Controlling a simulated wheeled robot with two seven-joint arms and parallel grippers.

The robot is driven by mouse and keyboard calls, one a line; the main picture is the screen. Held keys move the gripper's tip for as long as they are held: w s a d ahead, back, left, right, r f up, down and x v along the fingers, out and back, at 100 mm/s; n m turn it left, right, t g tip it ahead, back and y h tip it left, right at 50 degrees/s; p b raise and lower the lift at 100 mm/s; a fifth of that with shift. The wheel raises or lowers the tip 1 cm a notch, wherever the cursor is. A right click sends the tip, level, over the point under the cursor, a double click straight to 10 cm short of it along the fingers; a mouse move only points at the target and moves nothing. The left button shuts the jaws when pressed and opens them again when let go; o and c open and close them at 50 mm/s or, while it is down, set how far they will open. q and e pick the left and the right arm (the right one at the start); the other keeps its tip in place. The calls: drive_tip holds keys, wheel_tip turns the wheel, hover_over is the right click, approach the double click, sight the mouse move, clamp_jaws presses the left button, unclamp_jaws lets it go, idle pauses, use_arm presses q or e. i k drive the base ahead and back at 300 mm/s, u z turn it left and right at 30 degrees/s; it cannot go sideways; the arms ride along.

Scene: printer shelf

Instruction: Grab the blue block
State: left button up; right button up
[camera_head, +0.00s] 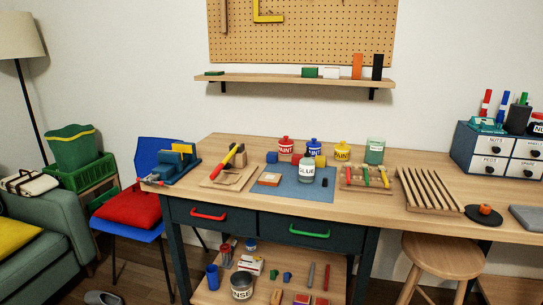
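A small blue block (271,157) sits on the wooden workbench (225,147), just behind the back left part of a blue mat (285,190). It stands left of a red paint jar (286,146). The blue block looks unobstructed from the front. Neither of my grippers is in view.
A glue jar (307,170), a blue paint jar (314,146), a yellow block (320,161) and a yellow paint jar (342,151) stand to the right. A wooden board with tools (225,178) and a blue vise (175,165) lie left. A shelf (280,80) hangs above.

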sight(273, 157)
drive_tip(key=z, duration=0.2)
drive_tip(key=k, duration=0.5)
drive_tip(key=u, duration=1.2)
drive_tip(key=k, duration=0.25)
drive_tip(key=z, duration=2.1)
drive_tip(key=i, duration=1.45)
drive_tip(key=u, duration=0.9)
